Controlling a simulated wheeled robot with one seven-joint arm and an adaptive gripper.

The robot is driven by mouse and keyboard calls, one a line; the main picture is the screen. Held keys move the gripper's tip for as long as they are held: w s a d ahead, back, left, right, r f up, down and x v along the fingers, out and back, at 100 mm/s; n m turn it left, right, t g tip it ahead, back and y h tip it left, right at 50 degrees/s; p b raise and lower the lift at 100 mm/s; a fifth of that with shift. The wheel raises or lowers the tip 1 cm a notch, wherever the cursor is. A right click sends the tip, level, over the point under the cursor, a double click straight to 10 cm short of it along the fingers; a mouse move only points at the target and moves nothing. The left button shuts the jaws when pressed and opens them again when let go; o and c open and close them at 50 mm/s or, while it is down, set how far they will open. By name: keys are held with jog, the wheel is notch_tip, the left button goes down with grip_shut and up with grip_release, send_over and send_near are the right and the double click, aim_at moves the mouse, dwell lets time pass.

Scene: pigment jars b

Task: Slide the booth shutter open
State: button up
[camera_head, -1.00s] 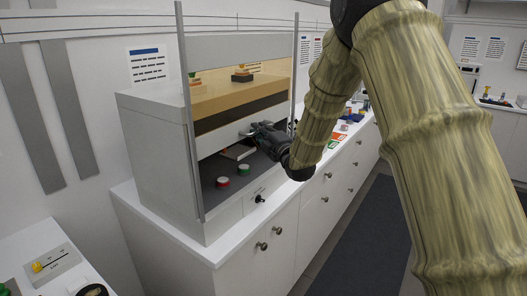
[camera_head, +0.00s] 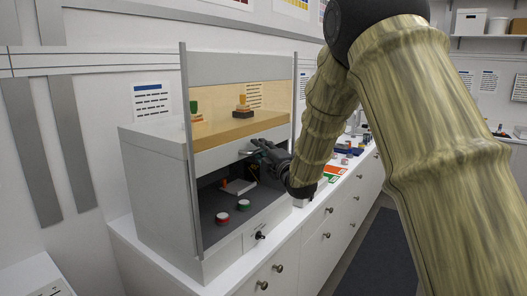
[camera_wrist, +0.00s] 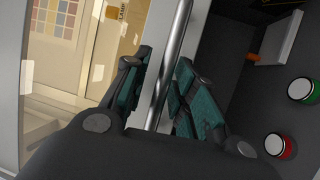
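The booth shutter (camera_head: 222,109) is a tinted clear pane with a pale bottom rail (camera_head: 215,159), held partway up between two grey uprights. Below it the booth's dark interior is open. A silver bar handle (camera_wrist: 176,35) runs along the rail. My gripper (camera_head: 257,149) is at the rail's front. In the wrist view, its teal-padded fingers (camera_wrist: 160,95) lie on both sides of the bar, closed around it. The fingers hide part of the handle in the head view.
A red-banded jar (camera_head: 222,218) and a green-banded jar (camera_head: 243,204) stand on the booth's dark floor. A black knob (camera_head: 260,235) is on the booth's lower front. Coloured cards (camera_head: 333,171) lie on the counter to the right. Drawers with knobs are below.

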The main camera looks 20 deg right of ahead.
jog(key=shift+d+f, duration=0.1)
jog(key=shift+f, duration=0.05)
jog(key=v, duration=1.2)
dwell(0.3)
jog(key=s+f+m+g+h, duration=0.1)
jog(key=s+f+m+g, duration=0.15)
jog(key=f, duration=0.85)
jog(key=s+f+m+g+h, duration=0.15)
jog(key=f+m, duration=0.25)
jog(key=f, duration=0.7)
jog(key=s+a+f+m+g+h, duration=0.1)
jog(key=s+f+m+g, duration=0.2)
jog(key=s+f, duration=0.5)
jog(key=s+a+f+m+g+h, duration=0.15)
jog(key=s+f, duration=0.25)
jog(key=f, duration=0.8)
jog(key=s+a+f+m+g, duration=0.1)
jog(key=s+f+m+g, duration=0.2)
jog(key=s, duration=0.9)
jog(key=s+a+f+m+g, duration=0.1)
jog(key=s+f+m+g, duration=0.2)
jog(key=s+f, duration=0.7)
jog(key=s+a+f+m+g, duration=0.1)
jog(key=s+f+m+g, duration=0.2)
jog(key=s, duration=1)
notch_tip(320, 180, down, 3)
jog(key=shift+s+f+m+g, duration=0.2)
jog(key=shift+s+m+g, duration=0.1)
jog(key=shift+g, duration=0.65)
